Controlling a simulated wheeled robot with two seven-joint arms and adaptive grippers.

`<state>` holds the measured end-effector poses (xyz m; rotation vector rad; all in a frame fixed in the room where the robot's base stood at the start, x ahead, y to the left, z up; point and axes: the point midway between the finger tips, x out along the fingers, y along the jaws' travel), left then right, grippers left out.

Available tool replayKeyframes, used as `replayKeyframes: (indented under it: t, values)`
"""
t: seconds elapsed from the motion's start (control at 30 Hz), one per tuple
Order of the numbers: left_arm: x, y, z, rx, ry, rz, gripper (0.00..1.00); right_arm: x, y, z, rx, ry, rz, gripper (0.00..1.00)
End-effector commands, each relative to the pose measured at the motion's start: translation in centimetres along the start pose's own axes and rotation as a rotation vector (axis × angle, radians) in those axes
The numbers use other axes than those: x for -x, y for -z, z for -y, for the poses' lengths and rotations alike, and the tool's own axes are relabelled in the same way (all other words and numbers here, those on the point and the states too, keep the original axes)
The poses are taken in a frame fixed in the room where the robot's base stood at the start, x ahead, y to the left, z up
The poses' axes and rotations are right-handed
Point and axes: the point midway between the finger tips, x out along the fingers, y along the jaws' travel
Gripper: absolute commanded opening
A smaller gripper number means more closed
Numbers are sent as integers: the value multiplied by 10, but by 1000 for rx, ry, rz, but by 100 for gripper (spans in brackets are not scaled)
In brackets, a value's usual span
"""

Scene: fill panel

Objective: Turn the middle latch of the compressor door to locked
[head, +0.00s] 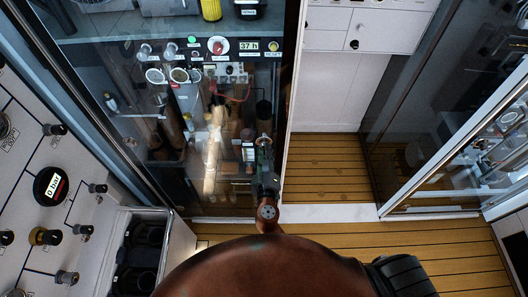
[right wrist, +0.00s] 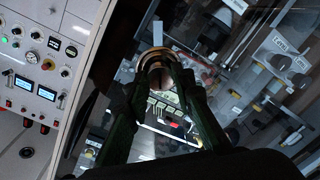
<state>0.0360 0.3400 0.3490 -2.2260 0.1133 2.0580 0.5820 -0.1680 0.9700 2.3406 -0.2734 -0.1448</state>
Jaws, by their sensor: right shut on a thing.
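The compressor door (head: 215,120) is a glass panel in a dark frame, left of centre in the head view. My right gripper (head: 264,150) reaches up to the door's right side. In the right wrist view, the dark green fingers of my right gripper (right wrist: 158,85) are closed around a round, brass-rimmed latch knob (right wrist: 154,57). Which way the latch is turned cannot be told, because the fingers and my arm cover most of it. I cannot make out the other latches. My left gripper is not in view.
A white panel with a dark round gauge (head: 51,187) and several knobs stands at the left. Another glass door (head: 440,110) stands at the right. The wooden floor (head: 330,170) between is clear.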

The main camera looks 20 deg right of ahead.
Motion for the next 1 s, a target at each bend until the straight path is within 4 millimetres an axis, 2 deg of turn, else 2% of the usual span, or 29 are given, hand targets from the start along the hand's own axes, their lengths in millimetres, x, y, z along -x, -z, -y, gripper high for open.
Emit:
replayKeyframes:
  t: [0.7, 1.0]
  values:
    - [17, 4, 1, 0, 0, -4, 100, 0, 2, 1, 678, 12, 28, 0]
    - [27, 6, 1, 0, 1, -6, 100, 0, 2, 1, 905, 14, 38, 0]
